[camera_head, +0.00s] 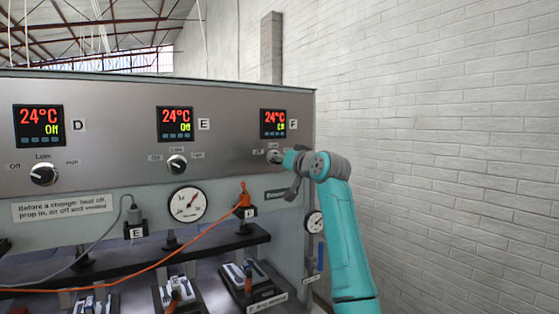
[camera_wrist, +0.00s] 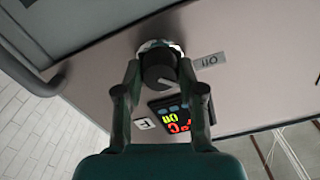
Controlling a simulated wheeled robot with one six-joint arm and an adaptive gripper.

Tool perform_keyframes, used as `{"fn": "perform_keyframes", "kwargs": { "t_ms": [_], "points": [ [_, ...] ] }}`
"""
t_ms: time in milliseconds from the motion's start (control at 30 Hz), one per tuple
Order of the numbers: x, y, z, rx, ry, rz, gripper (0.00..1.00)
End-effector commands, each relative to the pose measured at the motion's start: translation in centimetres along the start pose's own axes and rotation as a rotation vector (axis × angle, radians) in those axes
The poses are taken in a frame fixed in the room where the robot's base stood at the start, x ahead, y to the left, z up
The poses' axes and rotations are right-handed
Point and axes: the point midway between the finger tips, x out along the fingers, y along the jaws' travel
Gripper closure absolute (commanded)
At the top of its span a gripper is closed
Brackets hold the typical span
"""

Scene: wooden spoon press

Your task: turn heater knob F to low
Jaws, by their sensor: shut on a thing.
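Heater knob F is a black round knob (camera_wrist: 158,66) under display F (camera_head: 275,123) on the panel's right end. In the head view, my gripper (camera_head: 279,159) covers most of it. In the wrist view, my gripper (camera_wrist: 160,72) has one finger on each side of the knob and is shut on it. A pale pointer mark (camera_wrist: 168,82) shows on the knob's display-facing side; its exact setting is hard to tell. The "Off" label (camera_wrist: 210,60) sits beside the knob.
Knobs E (camera_head: 177,164) and D (camera_head: 43,174) are on the same panel, with displays above them. An orange cable (camera_head: 150,263) runs to a plug (camera_head: 244,197) below knob F. A gauge (camera_head: 314,221) is on the side. A white brick wall (camera_head: 450,120) stands to the right.

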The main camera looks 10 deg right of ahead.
Motion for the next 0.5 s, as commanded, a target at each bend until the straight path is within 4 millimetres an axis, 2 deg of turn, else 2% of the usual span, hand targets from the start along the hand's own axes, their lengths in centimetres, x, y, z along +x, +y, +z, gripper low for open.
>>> {"fn": "perform_keyframes", "kwargs": {
  "t_ms": [500],
  "points": [
    [0.01,0.14,0.06,0.475,-0.001,0.001,0.96]
  ]
}}
